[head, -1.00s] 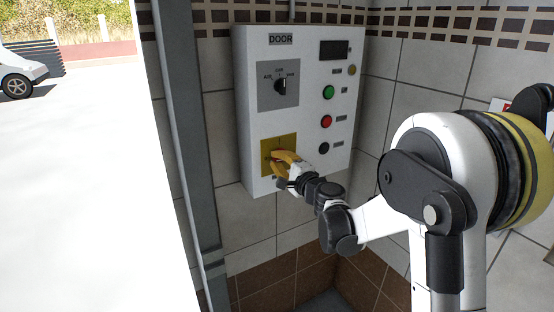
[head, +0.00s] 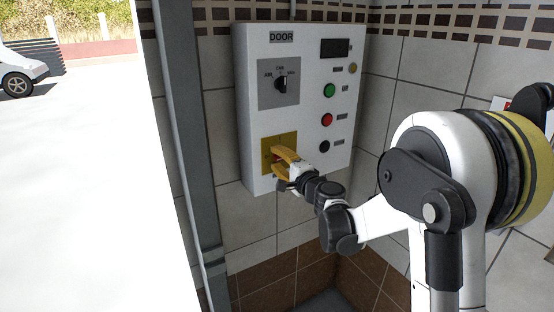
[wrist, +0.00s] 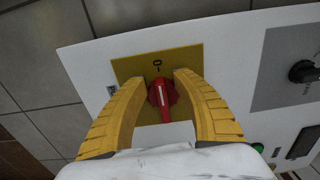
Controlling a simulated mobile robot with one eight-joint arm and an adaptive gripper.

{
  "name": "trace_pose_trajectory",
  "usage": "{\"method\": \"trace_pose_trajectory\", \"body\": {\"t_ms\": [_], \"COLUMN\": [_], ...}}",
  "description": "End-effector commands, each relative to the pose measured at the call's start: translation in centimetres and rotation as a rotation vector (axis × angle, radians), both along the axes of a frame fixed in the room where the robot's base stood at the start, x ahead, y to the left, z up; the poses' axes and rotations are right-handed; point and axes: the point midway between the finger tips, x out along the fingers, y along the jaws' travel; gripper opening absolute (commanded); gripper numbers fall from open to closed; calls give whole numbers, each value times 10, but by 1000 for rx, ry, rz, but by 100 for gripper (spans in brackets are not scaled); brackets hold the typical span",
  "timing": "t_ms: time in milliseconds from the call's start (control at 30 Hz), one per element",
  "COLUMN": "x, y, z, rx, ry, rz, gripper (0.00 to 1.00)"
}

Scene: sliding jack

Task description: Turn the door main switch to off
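The door main switch is a red rotary knob (wrist: 162,95) on a yellow square plate (wrist: 132,68), low on the white DOOR control box (head: 255,118). In the wrist view the knob's grip runs nearly up and down, with a white line on it. A "0" mark (wrist: 157,63) shows on the plate just above it. My gripper (wrist: 158,80) has its two yellow fingers on either side of the knob. They look apart, with a gap at the left; contact at the right finger is unclear. In the head view my gripper (head: 278,158) mostly covers the knob.
Above the plate is a black selector (head: 281,84) on a grey plate. Green (head: 329,90), red (head: 327,119) and black (head: 324,146) buttons line the box's right side. A grey post (head: 187,150) stands left of the box. A tiled wall lies behind.

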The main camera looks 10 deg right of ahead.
Motion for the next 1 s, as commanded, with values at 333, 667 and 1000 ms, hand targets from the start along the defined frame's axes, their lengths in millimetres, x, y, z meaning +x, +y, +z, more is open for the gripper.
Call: {"method": "trace_pose_trajectory", "body": {"t_ms": [333,667,1000], "x": [-13,-81,-114], "y": [-5,-27,-37], "z": [0,0,0], "rx": [0,0,0], "ry": [0,0,0], "rz": [-1,-3,0], "gripper": [33,33,33]}}
